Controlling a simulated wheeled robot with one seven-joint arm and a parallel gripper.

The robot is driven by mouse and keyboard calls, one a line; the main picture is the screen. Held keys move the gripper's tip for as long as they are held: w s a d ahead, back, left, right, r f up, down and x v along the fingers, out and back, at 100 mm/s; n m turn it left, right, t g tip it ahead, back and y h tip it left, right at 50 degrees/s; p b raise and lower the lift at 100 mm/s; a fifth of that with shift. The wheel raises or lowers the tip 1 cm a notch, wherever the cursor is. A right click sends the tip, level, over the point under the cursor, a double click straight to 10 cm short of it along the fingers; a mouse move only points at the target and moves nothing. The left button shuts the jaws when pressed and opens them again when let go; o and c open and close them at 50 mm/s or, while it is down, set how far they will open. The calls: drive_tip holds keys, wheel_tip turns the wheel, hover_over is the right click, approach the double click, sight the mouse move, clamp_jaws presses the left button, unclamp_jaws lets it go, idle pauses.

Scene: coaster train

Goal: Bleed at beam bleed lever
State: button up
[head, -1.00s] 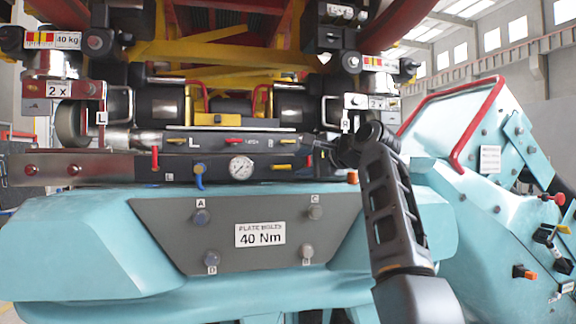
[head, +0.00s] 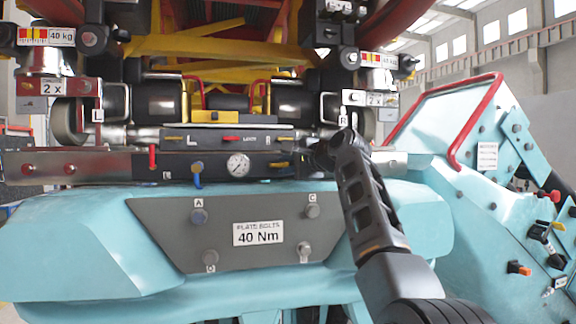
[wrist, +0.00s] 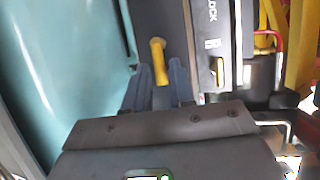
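In the wrist view a yellow lever handle (wrist: 157,52) stands on the dark beam, and its lower part is between the two fingers of my gripper (wrist: 161,76). The fingers are open, one on each side, with a gap visible around the handle. No label on this handle is readable, so I cannot confirm that it is the bleed lever. In the head view my gripper (head: 308,156) is at the right end of the dark beam (head: 262,172) and hides that part of it. The beam also carries a gauge (head: 238,165), a red lever (head: 152,157) and a blue lever (head: 197,173).
Just above the beam is a lock panel (head: 215,141) with small yellow and red levers; its R-side yellow lever (wrist: 220,72) is close to my fingers. The turquoise housing (head: 90,235) lies below. A red rail (head: 478,115) rises at the right.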

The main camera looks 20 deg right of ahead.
clamp_jaws()
drive_tip(key=n+h, duration=0.1)
drive_tip(key=r+n+g, duration=0.1)
drive_tip(key=n, duration=0.1)
drive_tip(key=shift+a+r+h, duration=0.2)
drive_tip(key=shift+h, duration=0.2)
drive_tip(key=n+h, duration=0.1)
drive_tip(key=a+r+n+h, duration=0.1)
drive_tip(key=n, duration=0.1)
drive_tip(key=shift+r+g, duration=0.1)
drive_tip(key=shift+g, duration=0.2)
drive_tip(key=n+h, duration=0.1)
drive_tip(key=a+n+h, duration=0.1)
drive_tip(key=n+h, duration=0.1)
drive_tip(key=shift+a+r+n, duration=0.3)
drive_tip(key=shift+r, duration=0.1)
drive_tip(key=shift+a+n+h, duration=0.6)
drive_tip(key=shift+n+h, duration=0.4)
drive_tip(key=shift+n, duration=0.1)
